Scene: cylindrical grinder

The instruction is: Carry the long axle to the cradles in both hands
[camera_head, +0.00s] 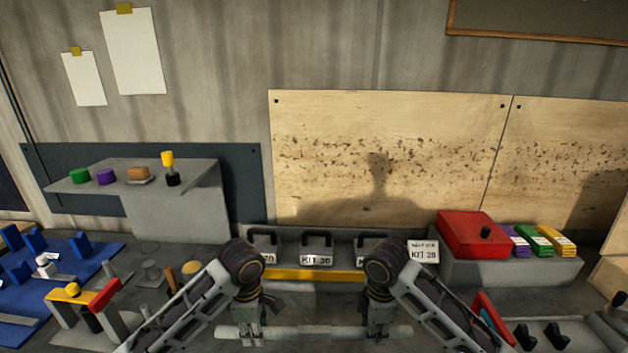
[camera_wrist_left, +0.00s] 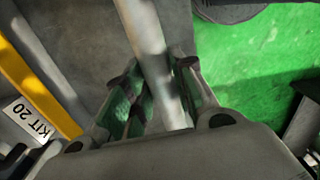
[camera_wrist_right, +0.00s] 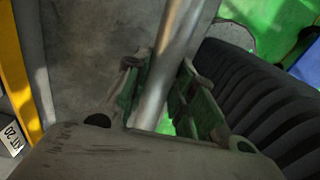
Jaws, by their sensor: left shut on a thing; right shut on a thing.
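The long axle (camera_head: 312,333) is a pale metal bar lying level across the bottom middle of the head view. My left gripper (camera_head: 249,333) is shut on it towards its left end. My right gripper (camera_head: 379,333) is shut on it towards its right end. The axle runs between the fingers in the left wrist view (camera_wrist_left: 152,50) and the right wrist view (camera_wrist_right: 172,60). Upright blue blocks (camera_head: 80,246) stand on a blue mat at the far left. I cannot tell for sure whether these are the cradles.
Kit boxes (camera_head: 317,247) stand behind a yellow strip (camera_head: 310,274) beyond the axle. A small stand with a yellow top (camera_head: 73,293) and several posts lie to the left. A red box (camera_head: 470,235) sits on a grey block at right. Green floor shows below the bench edge.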

